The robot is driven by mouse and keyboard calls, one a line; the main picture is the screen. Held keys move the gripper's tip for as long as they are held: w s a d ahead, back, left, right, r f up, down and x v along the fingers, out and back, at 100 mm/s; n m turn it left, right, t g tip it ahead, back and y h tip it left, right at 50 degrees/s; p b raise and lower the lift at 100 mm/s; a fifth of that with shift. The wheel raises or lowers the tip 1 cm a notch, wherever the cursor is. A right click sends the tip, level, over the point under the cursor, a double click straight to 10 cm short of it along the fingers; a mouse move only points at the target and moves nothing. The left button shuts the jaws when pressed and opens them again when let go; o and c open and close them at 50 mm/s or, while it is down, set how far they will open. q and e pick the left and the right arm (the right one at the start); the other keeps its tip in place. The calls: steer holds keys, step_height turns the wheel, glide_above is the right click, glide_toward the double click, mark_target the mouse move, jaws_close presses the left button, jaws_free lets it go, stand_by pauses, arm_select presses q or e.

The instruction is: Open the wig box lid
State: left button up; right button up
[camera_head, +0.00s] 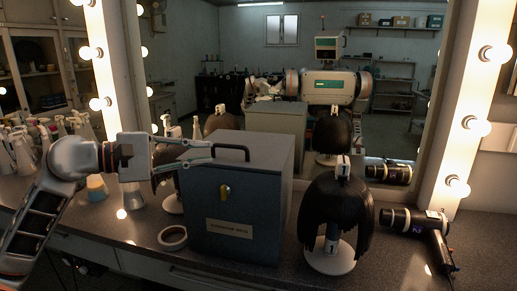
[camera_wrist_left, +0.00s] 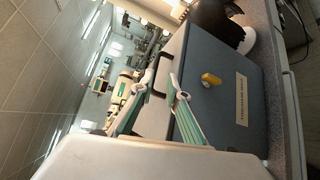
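The wig box (camera_head: 235,218) is a dark blue-grey box on the counter, with a label and a yellow latch (camera_head: 225,192) on its front. Its lid (camera_head: 262,148) lies flat and shut, with a black handle (camera_head: 233,149) on top. My left gripper (camera_head: 200,153) reaches in from the left at lid height, its green fingers apart and empty beside the handle. In the left wrist view the handle (camera_wrist_left: 155,78) shows near the gap between the two fingertips (camera_wrist_left: 161,78); I cannot tell if they touch it. The yellow latch (camera_wrist_left: 211,79) also shows there. My right gripper is out of view.
A dark wig on a white stand (camera_head: 335,215) is close right of the box, and a hair dryer (camera_head: 420,230) lies further right. A tape roll (camera_head: 172,237) and several bottles (camera_head: 50,140) are at left. A large mirror (camera_head: 390,100) with bulbs stands behind.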

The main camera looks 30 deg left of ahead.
mark_target(227, 147)
arm_select(q)
steer(key=shift+m+y, duration=0.3)
steer(key=shift+m, duration=0.1)
steer(key=x, duration=0.2)
steer(key=p+x, duration=0.1)
steer(key=x, duration=0.1)
steer(key=r+x, duration=0.1)
steer(key=x, duration=0.1)
steer(key=shift+w+a, duration=0.1)
steer(key=shift+w, duration=0.4)
steer(key=shift+w+d+f+p, duration=0.2)
steer(key=shift+w+d+p, duration=0.15)
steer(key=shift+w, duration=0.15)
jaws_close()
